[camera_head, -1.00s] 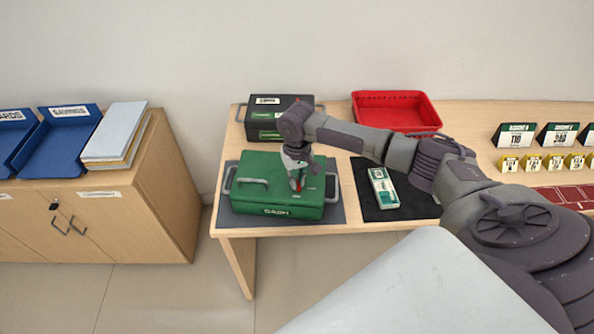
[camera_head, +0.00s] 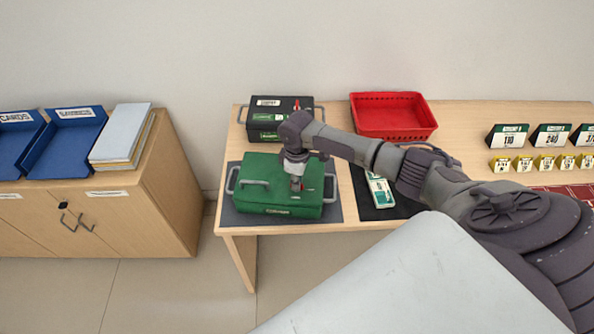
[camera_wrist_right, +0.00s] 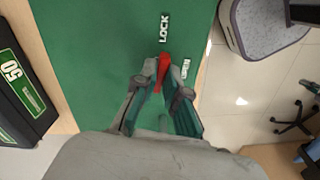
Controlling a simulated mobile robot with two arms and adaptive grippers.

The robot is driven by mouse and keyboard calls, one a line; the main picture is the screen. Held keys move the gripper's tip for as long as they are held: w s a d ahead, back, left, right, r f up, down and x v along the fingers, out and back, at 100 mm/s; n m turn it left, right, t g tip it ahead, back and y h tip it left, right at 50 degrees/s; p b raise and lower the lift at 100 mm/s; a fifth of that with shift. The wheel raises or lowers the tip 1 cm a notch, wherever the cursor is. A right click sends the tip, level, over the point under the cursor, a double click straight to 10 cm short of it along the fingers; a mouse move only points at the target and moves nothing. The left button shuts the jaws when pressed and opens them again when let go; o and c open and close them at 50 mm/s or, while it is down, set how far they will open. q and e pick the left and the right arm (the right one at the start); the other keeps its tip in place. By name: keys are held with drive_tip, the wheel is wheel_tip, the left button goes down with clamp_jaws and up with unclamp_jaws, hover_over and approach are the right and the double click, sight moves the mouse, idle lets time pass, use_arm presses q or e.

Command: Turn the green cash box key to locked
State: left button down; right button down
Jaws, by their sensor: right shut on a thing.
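The green cash box (camera_head: 262,172) sits on a dark mat at the left end of the counter, with grey handles on its lid and sides. My right gripper (camera_head: 296,185) points down onto the right part of its lid. In the right wrist view, the gripper (camera_wrist_right: 160,75) is shut on the red key (camera_wrist_right: 163,62), with a finger on each side. The key's visible end points up the picture towards the white word LOCK (camera_wrist_right: 164,28). A second word, apparently OPEN (camera_wrist_right: 185,68), lies to its right. The key's base is hidden. My left gripper is out of view.
A dark box (camera_head: 262,120) with green labels stands close behind the cash box. A red basket (camera_head: 392,116) is behind my right arm. A black mat (camera_head: 372,206) with a green-and-white pack (camera_head: 379,188) lies to the right, partly under the arm.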

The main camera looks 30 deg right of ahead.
drive_tip(key=shift+n, duration=1.1)
drive_tip(key=c, duration=1.2)
unclamp_jaws()
wheel_tip(320, 180, up, 12)
drive_tip(key=shift+r, duration=0.1)
